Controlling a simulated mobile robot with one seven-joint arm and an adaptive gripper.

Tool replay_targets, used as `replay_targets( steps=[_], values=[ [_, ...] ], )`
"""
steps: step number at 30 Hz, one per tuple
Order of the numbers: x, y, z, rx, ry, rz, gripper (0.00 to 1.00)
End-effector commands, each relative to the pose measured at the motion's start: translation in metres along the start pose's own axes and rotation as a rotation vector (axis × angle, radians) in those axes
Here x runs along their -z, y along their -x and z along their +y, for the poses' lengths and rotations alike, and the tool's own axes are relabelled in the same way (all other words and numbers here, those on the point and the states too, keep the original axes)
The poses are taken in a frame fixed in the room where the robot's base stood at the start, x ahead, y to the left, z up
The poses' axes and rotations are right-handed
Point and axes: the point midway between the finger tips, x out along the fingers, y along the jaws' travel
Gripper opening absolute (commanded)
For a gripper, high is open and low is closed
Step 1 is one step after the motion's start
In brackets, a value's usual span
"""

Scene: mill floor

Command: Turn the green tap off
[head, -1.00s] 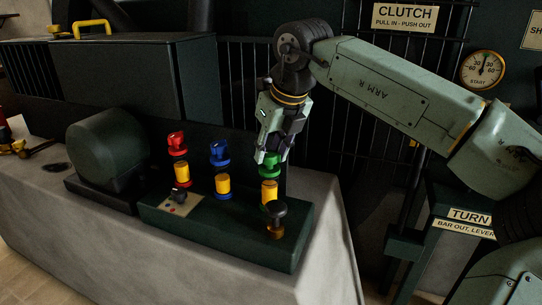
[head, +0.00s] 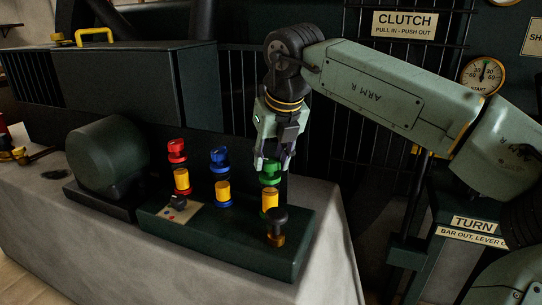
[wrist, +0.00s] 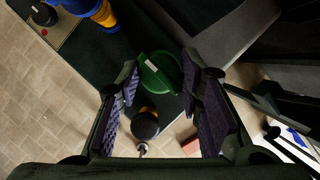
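The green tap (head: 270,174) tops a yellow-bodied post at the right end of a dark green block. My gripper (head: 272,165) points down right over the tap, and in the head view its fingertips hide part of the handle. In the wrist view the green tap (wrist: 160,73) shows between and just beyond the fingertips, with a pale mark on its top. My gripper (wrist: 163,98) is open, with clear gaps from both purple-ribbed pads to the tap.
A red tap (head: 177,152) and a blue tap (head: 220,160) stand to the left on the same block (head: 240,243). A black knob (head: 277,222) on a brass stem stands close in front of the green tap. A small panel (head: 180,211) with a black switch lies left.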

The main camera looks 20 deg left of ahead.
Motion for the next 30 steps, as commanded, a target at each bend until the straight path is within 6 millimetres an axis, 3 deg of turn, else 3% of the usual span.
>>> replay_targets(
  steps=[6,17,20,30],
  values=[
    [-0.001,0.000,0.000,0.000,0.001,-0.003,0.50],
    [-0.002,0.005,0.000,0.000,0.000,-0.005,0.50],
    [-0.002,0.017,0.000,0.000,0.000,-0.006,0.50],
    [-0.002,0.087,0.000,-0.001,0.001,-0.007,0.50]
  ],
)
